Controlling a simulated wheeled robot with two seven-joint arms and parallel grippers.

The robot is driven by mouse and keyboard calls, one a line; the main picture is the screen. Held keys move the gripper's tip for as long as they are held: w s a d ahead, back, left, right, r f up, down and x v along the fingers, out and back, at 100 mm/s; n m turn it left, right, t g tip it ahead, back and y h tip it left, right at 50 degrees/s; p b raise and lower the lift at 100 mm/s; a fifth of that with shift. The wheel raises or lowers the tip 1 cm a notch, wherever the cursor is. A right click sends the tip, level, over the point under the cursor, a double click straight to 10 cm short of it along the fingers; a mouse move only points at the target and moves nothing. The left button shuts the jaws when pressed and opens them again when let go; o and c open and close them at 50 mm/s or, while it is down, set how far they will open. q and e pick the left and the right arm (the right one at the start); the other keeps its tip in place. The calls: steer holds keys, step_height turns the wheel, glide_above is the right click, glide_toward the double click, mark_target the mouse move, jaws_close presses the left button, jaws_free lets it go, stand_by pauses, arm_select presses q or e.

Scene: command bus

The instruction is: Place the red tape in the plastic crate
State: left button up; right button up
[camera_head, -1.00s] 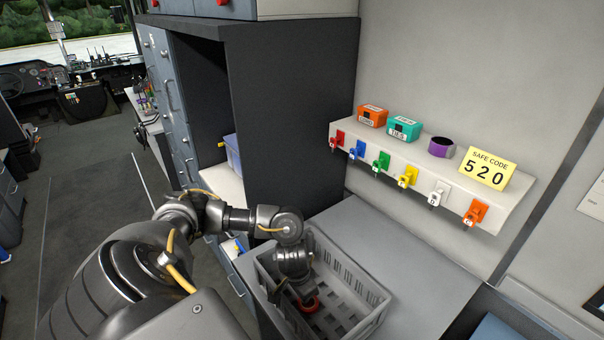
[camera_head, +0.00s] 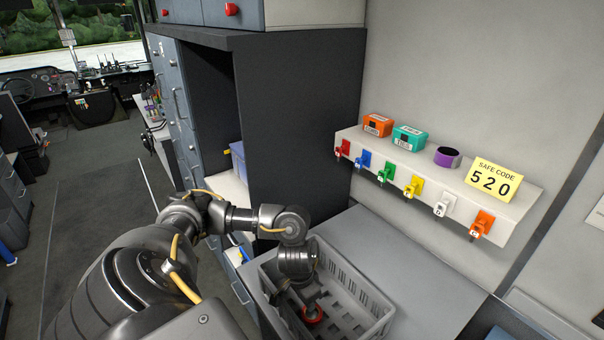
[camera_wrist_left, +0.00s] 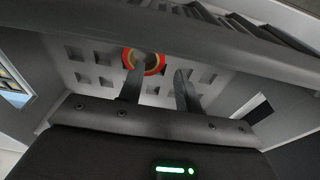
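The red tape (camera_head: 313,315) is a small ring inside the grey plastic crate (camera_head: 368,292), low near its front left part. My left arm reaches down into the crate, and its gripper (camera_wrist_left: 160,82) has its two fingers spread apart. In the left wrist view the tape (camera_wrist_left: 157,63) lies at the fingertips. The left finger overlaps the ring's near side; I cannot tell whether its tip is inside the ring. The right finger stands clear of the tape. The crate floor with square holes shows behind. My right gripper is not in view.
The crate stands on a grey counter (camera_head: 400,245). A wall shelf (camera_head: 450,185) holds an orange box (camera_head: 378,124), a teal box (camera_head: 410,138), a purple tape (camera_head: 447,157) and a yellow safe-code sign (camera_head: 493,180), with several coloured keys hanging below. A dark cabinet (camera_head: 300,110) rises behind the crate.

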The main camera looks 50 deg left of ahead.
mark_target(303, 308)
arm_select(q)
steer(key=r, duration=0.1)
steer(key=r+p, duration=0.1)
steer(key=r, duration=0.3)
steer(key=shift+s+a, duration=0.1)
steer(key=shift+s, duration=0.15)
steer(key=shift+s+r, duration=0.25)
steer(key=shift+r, duration=0.7)
steer(key=shift+s+r, duration=0.2)
steer(key=shift+r, duration=0.75)
